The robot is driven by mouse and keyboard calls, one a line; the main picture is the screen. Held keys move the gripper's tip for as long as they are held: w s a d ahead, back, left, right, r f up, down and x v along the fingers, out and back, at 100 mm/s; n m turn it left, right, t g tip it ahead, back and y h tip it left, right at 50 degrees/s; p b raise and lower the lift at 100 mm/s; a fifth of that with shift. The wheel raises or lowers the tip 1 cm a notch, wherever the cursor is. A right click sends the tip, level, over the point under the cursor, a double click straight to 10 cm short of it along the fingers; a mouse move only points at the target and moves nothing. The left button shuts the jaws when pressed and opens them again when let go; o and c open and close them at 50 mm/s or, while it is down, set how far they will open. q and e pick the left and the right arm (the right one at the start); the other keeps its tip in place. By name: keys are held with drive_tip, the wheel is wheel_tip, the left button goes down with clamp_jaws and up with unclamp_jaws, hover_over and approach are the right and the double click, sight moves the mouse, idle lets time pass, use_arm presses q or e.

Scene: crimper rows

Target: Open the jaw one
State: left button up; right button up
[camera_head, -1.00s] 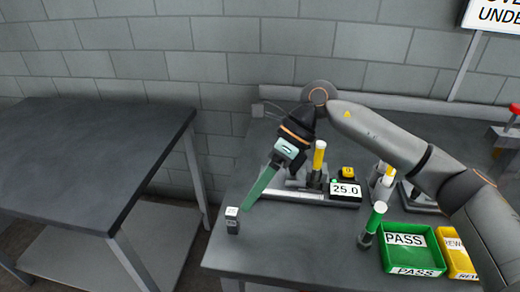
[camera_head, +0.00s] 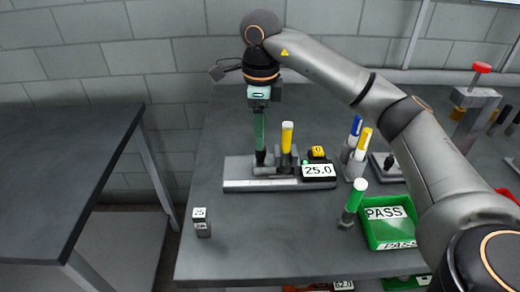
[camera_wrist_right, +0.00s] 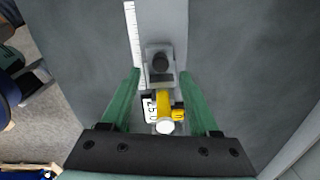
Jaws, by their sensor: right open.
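A measuring device lies on the workbench, with a pale scale bar (camera_head: 262,185) and a display reading 25.0 (camera_head: 319,170). On it stands an upright yellow handle (camera_head: 287,138); in the wrist view the handle (camera_wrist_right: 163,102) shows with a white tip. Left of it is a grey block with a black knob (camera_wrist_right: 160,62). My right gripper (camera_head: 260,150) points down over this block, its green fingers apart. In the wrist view the open fingers (camera_wrist_right: 160,75) lie either side of the block, with nothing gripped. Contact cannot be told. My left gripper is not in view.
A small grey block labelled 25 (camera_head: 202,223) stands at the bench's left edge. Blue and yellow markers (camera_head: 360,145) stand behind.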

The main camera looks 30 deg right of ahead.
sight(267, 159)
drive_tip(key=shift+w+f, duration=0.1)
drive_tip(key=shift+f, duration=2.2)
clamp_jaws()
